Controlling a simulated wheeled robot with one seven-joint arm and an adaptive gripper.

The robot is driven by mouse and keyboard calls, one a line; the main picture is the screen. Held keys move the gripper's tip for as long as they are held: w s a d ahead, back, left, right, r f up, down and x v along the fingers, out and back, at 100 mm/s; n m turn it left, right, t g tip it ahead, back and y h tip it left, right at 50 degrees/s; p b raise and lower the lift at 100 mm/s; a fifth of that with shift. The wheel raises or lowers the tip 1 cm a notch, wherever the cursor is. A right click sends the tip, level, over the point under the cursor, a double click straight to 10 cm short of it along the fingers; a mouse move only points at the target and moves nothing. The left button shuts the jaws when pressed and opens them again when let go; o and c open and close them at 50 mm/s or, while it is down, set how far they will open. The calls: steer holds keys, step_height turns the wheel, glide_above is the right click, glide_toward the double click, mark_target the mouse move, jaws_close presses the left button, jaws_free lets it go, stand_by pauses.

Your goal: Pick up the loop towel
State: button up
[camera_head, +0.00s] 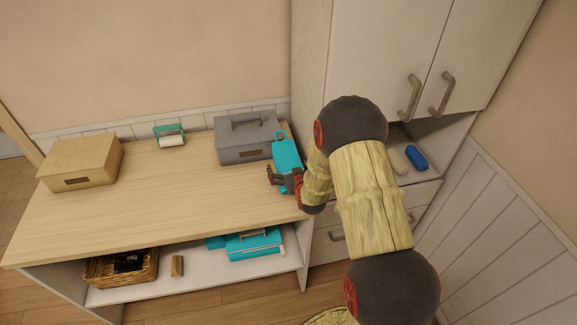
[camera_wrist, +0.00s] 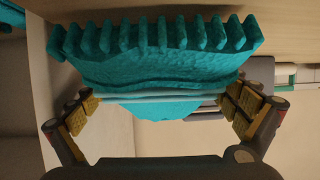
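The loop towel (camera_head: 286,153), teal with a small ring at its top, is at the right end of the wooden tabletop, beside the grey box. In the wrist view the teal towel (camera_wrist: 160,60) fills the upper middle, with a ridged, comb-like edge. My gripper (camera_head: 279,180) is at the towel's lower end. In the wrist view my gripper's fingers (camera_wrist: 157,98) are wide apart, one on each side of the towel. I cannot tell whether the pads touch it. My arm hides part of the area to its right.
The tabletop (camera_head: 160,200) also holds a grey box (camera_head: 245,153), a tan box (camera_head: 80,165) and a green roll holder (camera_head: 170,128). A basket (camera_head: 105,272) and teal case (camera_head: 253,246) sit below. A white cabinet (camera_head: 375,50) stands close on the right.

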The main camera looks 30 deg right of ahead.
steer(key=shift+c, duration=1.2)
steer(key=c, duration=0.7)
steer(key=shift+r, duration=0.1)
steer(key=shift+c, duration=0.7)
